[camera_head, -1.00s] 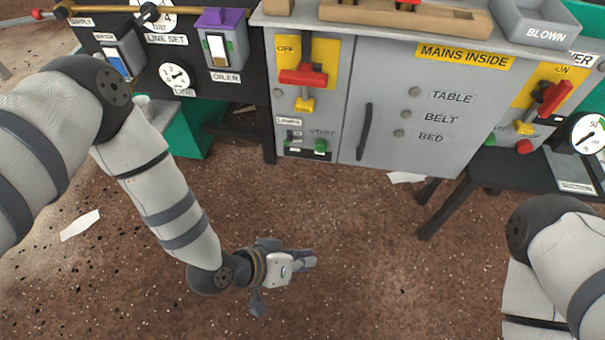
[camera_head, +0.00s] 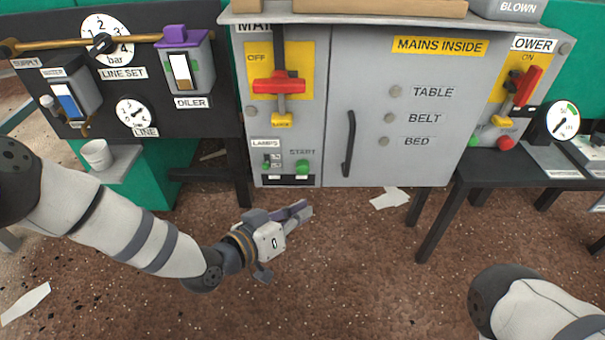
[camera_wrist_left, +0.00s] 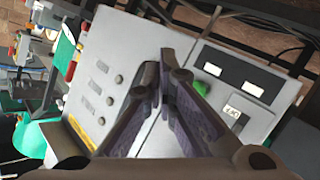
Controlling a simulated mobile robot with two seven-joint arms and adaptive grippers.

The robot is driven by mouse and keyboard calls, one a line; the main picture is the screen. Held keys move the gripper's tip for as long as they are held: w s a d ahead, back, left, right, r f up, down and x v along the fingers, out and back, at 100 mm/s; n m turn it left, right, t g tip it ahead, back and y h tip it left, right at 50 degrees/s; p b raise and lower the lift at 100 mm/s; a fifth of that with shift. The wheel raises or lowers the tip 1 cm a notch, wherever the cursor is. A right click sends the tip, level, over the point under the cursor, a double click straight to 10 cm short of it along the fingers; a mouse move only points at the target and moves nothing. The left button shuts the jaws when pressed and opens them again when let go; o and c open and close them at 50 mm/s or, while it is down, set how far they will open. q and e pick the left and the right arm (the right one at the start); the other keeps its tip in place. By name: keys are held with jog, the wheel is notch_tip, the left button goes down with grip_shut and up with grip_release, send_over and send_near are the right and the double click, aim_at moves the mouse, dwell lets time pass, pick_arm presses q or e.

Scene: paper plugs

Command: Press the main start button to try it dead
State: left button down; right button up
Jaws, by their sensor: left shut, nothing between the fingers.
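The green start button (camera_head: 302,167) sits under the START label, low on the grey mains cabinet (camera_head: 340,90). Above it, a red switch handle (camera_head: 279,85) lies across the yellow plate near the word OFF, with a yellow tag (camera_head: 282,120) below. My left gripper (camera_head: 306,209) is shut and empty, below the button in the head view and apart from it. In the left wrist view the shut fingertips (camera_wrist_left: 166,60) point toward the cabinet face, and the green button (camera_wrist_left: 201,87) shows partly behind the right-hand finger. My right gripper is out of view; only part of that arm shows.
A lamps switch (camera_head: 268,162) sits left of the button. The cabinet door has a dark handle (camera_head: 349,144). A black side table (camera_head: 470,175) stands at the right. A white cup (camera_head: 97,154) stands on a ledge at the left. The floor before the cabinet is open, with paper scraps.

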aim_at(303, 169)
pick_arm(q)
jog(key=w+b, duration=0.3)
jog(key=w, duration=0.4)
jog(key=shift+b, duration=0.4)
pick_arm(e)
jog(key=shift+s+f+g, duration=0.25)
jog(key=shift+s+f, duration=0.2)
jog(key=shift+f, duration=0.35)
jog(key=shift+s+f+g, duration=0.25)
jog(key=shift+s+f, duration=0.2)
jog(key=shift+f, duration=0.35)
pick_arm(q)
jog(key=shift+f, duration=0.1)
jog(key=shift+w+b, duration=0.3)
jog(key=shift+w, duration=0.1)
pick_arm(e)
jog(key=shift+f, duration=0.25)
